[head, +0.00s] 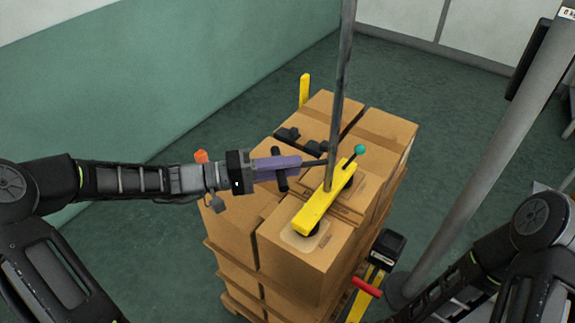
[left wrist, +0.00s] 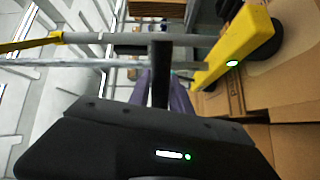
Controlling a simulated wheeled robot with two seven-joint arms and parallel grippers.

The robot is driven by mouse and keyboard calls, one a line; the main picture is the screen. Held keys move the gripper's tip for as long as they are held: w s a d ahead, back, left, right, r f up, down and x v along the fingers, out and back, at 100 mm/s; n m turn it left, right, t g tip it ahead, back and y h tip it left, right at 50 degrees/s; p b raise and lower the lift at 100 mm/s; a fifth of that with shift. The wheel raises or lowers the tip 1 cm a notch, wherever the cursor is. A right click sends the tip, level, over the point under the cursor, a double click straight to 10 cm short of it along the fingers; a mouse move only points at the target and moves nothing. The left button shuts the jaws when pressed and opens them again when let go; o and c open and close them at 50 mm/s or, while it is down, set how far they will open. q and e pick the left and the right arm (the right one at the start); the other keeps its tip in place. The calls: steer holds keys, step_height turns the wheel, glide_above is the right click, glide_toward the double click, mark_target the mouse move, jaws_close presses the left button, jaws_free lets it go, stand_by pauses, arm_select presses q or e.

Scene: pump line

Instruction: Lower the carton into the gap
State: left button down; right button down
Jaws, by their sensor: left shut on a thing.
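A yellow lifter beam (head: 318,208) with dark suction pads hangs from a grey vertical pole. Its front pad rests on or close over the pale patch on a brown carton (head: 295,275) at the near side of the stack; I cannot tell whether that carton is raised. My left gripper (head: 290,164), with purple fingers, is shut on the lifter's dark handle (head: 315,162), left of the beam. The left wrist view shows the dark bar (left wrist: 160,75) between the fingers and the yellow beam (left wrist: 235,55) at the right. The gap is not clearly visible. My right gripper is out of view.
Several cartons (head: 385,125) stand stacked on a pallet around the lifter. A thick grey post (head: 480,150) stands at the right. A red handle (head: 367,287) and a black box (head: 387,246) on yellow supports are beside the stack. Green floor lies open behind.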

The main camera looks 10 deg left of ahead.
arm_select(q)
steer(key=shift+f, duration=0.15)
stand_by(0.3)
step_height(320, 180, down, 4)
steer(key=b, duration=0.3)
steer(key=c, duration=1.2)
jaws_free()
steer(key=shift+c, duration=0.2)
steer(key=shift+a, duration=0.2)
steer(key=v, duration=0.7)
steer(key=shift+s+a, duration=0.15)
steer(key=shift+a, duration=0.1)
